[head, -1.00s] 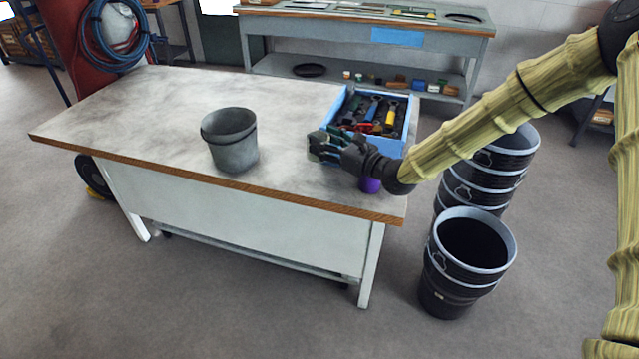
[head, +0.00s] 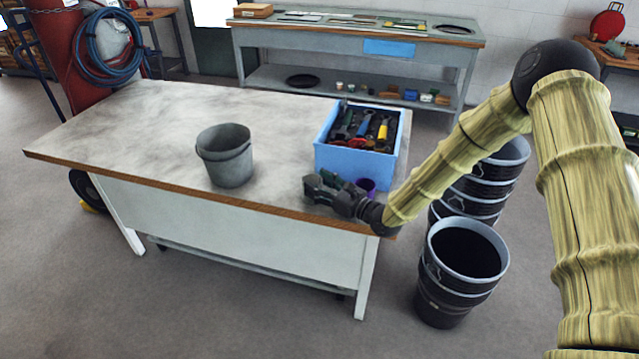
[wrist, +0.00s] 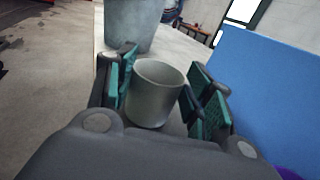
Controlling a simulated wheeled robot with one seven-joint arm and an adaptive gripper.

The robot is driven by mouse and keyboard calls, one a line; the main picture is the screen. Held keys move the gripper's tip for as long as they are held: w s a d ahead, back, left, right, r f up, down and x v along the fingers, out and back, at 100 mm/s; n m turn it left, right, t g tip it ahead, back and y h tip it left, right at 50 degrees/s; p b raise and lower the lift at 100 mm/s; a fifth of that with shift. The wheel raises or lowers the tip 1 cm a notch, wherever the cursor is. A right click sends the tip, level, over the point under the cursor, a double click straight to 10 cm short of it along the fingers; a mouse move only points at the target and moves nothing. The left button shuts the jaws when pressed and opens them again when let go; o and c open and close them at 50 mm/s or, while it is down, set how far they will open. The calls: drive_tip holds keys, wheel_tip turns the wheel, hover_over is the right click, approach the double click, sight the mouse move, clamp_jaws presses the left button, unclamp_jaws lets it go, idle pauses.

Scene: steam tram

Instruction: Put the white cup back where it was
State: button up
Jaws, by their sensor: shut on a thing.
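The white cup (wrist: 156,92), pale grey-white in this light, stands upright between the green-padded fingers in the wrist view. My gripper (head: 318,187) is shut on it, low by the front right part of the table (head: 270,115). In the head view the cup is hidden behind the fingers. I cannot tell whether its base touches the tabletop.
A grey bucket (head: 226,165) stands on the table, left of my gripper. A blue tool box (head: 352,161) full of tools is behind it to the right, with a purple cup (head: 367,185) in front. Stacked black buckets (head: 455,285) stand on the floor at right.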

drive_tip(key=shift+f, duration=0.15)
drive_tip(key=o, duration=0.8)
drive_tip(key=shift+o, duration=0.2)
drive_tip(key=shift+r, duration=0.2)
drive_tip(key=shift+s+d+f, duration=0.1)
drive_tip(key=shift+s+d, duration=0.05)
drive_tip(key=shift+d, duration=0.05)
drive_tip(key=b+v, duration=0.2)
drive_tip(key=v, duration=0.9)
drive_tip(key=shift+s+d+b, duration=0.15)
drive_tip(key=shift+s+b, duration=0.1)
drive_tip(key=shift+b, duration=0.15)
